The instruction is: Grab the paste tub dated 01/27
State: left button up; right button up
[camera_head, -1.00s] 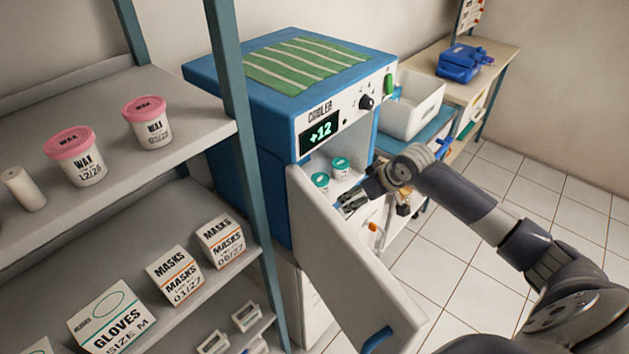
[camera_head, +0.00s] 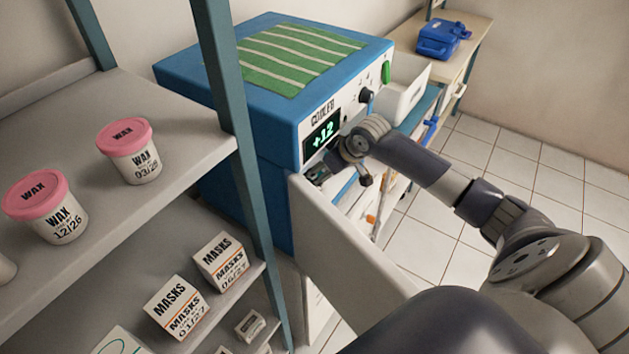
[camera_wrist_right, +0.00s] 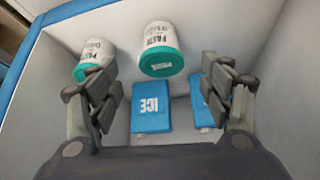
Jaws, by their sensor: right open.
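In the right wrist view, two white paste tubs with teal lids stand inside the cooler, one in the middle (camera_wrist_right: 160,45) and one at left (camera_wrist_right: 94,57). Their printed dates are too small and blurred to read surely. My right gripper (camera_wrist_right: 158,75) is open and empty, its fingers spread on either side of the middle tub's line, with the left finger overlapping the left tub in the picture. In the head view, my right gripper (camera_head: 320,174) is at the opening of the blue cooler (camera_head: 268,115), and the tubs are hidden. My left gripper is not in view.
Blue ice packs (camera_wrist_right: 152,107) lie in the cooler near the tubs. The open cooler door (camera_head: 345,250) stands below my right arm. A shelf at left (camera_head: 185,120) holds pink-lidded wax tubs (camera_head: 130,150) and mask boxes (camera_head: 220,262).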

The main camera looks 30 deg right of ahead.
aim_at(316, 177)
jog(key=x, duration=0.3)
jog(key=shift+w+a+f, duration=0.15)
jog(key=shift+w+f, duration=0.05)
jog(key=shift+f, duration=0.05)
jog(key=shift+w+f, duration=0.15)
jog(key=shift+f, duration=0.2)
jog(key=c, duration=1.1)
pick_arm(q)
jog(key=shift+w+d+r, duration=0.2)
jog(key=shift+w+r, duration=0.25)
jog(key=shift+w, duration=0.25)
pick_arm(e)
jog(key=shift+c, duration=0.2)
